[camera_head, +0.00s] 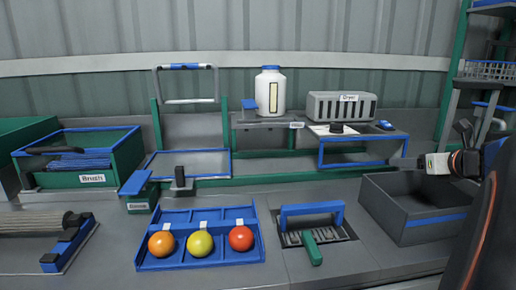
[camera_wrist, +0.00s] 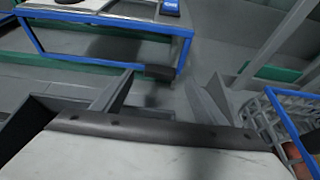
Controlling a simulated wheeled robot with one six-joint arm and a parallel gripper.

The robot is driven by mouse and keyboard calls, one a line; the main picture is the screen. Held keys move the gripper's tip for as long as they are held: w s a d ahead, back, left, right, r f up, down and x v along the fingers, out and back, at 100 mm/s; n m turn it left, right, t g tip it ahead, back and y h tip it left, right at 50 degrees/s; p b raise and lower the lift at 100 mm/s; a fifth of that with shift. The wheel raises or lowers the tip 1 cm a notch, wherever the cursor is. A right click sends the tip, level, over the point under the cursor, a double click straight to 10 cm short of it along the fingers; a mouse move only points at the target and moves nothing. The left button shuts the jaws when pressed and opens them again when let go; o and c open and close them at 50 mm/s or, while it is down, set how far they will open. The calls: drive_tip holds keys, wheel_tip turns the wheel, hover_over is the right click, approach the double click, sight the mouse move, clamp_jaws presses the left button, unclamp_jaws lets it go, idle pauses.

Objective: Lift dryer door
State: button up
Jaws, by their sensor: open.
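The grey slatted dryer unit (camera_head: 342,106), labelled "Dryer", stands at the back right of the bench. Below it is a blue-framed front (camera_head: 322,155), which looks like the door; I cannot tell for certain. The blue frame (camera_wrist: 100,26) also shows at the top left of the wrist view. My gripper (camera_head: 402,162) reaches in from the right, beside the frame's right end and above the grey bin. In the wrist view my gripper (camera_wrist: 160,95) has its two fingers spread with nothing between them. The frame lies beyond the fingertips, apart from them as far as I can see.
A grey bin (camera_head: 433,232) with a blue stripe stands below my gripper. A white bottle (camera_head: 270,92) stands left of the dryer. A green shelf post (camera_head: 452,75) rises at the right.

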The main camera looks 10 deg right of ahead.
drive_tip(key=shift+x, duration=2.05)
drive_tip(key=c, duration=1.5)
